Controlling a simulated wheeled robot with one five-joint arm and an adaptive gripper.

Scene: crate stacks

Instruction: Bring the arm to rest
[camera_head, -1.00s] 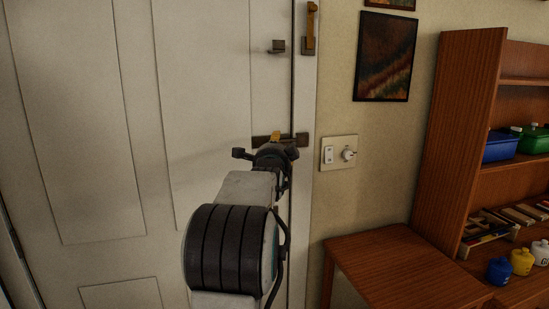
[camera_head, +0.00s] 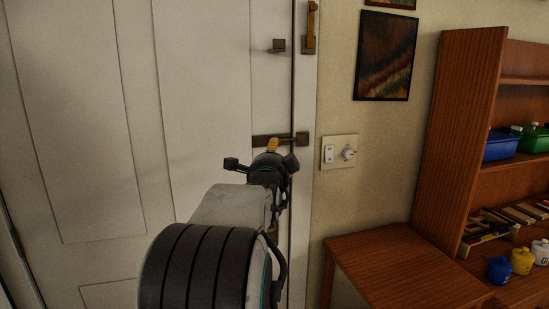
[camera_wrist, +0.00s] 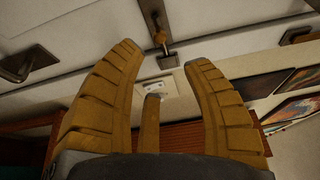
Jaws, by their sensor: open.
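In the head view my gripper's fingers are mostly hidden behind my wrist, and one yellow tip shows just in front of the door bolt. The white panelled door (camera_head: 200,110) fills the left of the head view.
A wall plate (camera_head: 339,152) with a switch and a knob is right of the door. A latch with a yellow handle (camera_head: 311,25) is above. A wooden desk (camera_head: 395,262) and shelf (camera_head: 460,130) with bins and jars stand at the right. A dark handle (camera_wrist: 28,65) shows in the wrist view.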

